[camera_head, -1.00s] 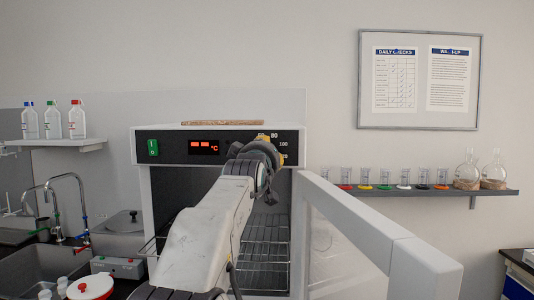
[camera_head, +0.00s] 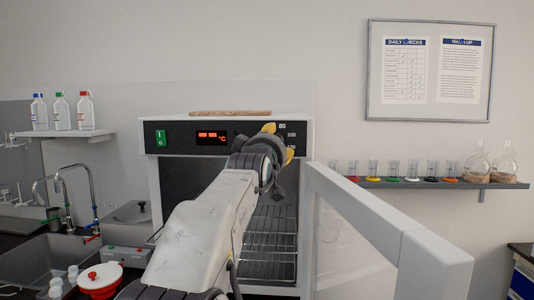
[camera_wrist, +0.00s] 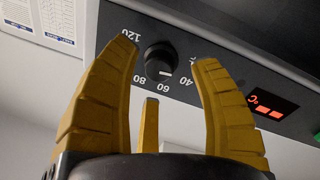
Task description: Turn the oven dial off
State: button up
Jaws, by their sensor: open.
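The oven dial (camera_wrist: 158,59) is a round black knob on the dark control panel, with a white mark at its lower edge near the 60. It shows in the wrist view, where the printed numbers appear upside down. My gripper (camera_wrist: 166,50) is open, with one yellow finger left of the dial and one right of it. Neither finger clearly touches it. In the head view my gripper (camera_head: 279,141) is at the right end of the oven panel and hides the dial. The oven (camera_head: 303,185) has a red lit display (camera_head: 212,138).
The oven's white door (camera_head: 365,215) stands open towards me, close to the right of my arm. A green switch (camera_head: 160,138) is at the panel's left. A sink (camera_head: 45,260) and tap are at the left. A shelf with glassware (camera_head: 400,184) is at the right.

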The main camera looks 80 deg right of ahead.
jog(key=a, duration=0.9)
jog(key=shift+w+a+f, duration=0.15)
jog(key=shift+a+f, duration=0.05)
jog(key=shift+f, duration=0.1)
jog(key=shift+o, duration=0.2)
